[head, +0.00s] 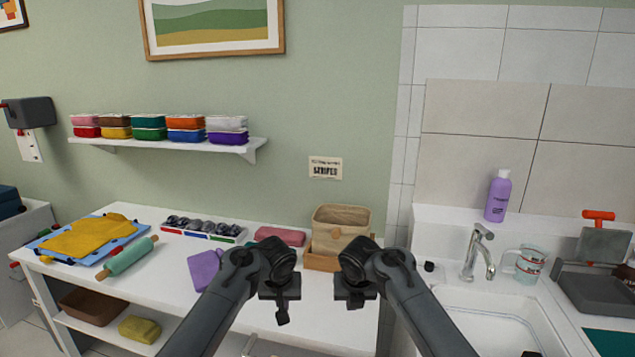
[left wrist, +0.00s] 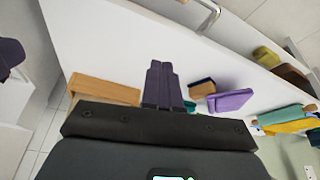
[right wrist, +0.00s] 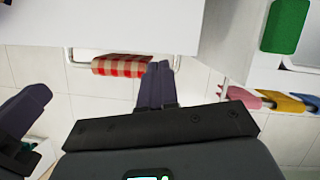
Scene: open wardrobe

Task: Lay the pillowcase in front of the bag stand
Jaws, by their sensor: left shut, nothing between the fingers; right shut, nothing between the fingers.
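No cloth is marked as the pillowcase. A crumpled yellow cloth (head: 90,237) lies over a blue sheet at the table's left, and a folded pink-red cloth (head: 280,236) lies at the back; I cannot tell whether either is it. A beige bag-like container (head: 342,219) stands in a low wooden stand (head: 322,262) at the table's right end. The stand also shows in the left wrist view (left wrist: 105,91). My left gripper (head: 282,312) is shut and empty over the table's front, left of the stand. My right gripper (head: 355,300) is shut and empty, in front of the stand.
A purple block (head: 205,271), a teal rolling pin (head: 130,258) and a tray of dark items (head: 203,229) are on the white table. The table's front middle looks clear. A sink (head: 490,320) adjoins on the right. A red checked cloth (right wrist: 120,66) hangs on a rail.

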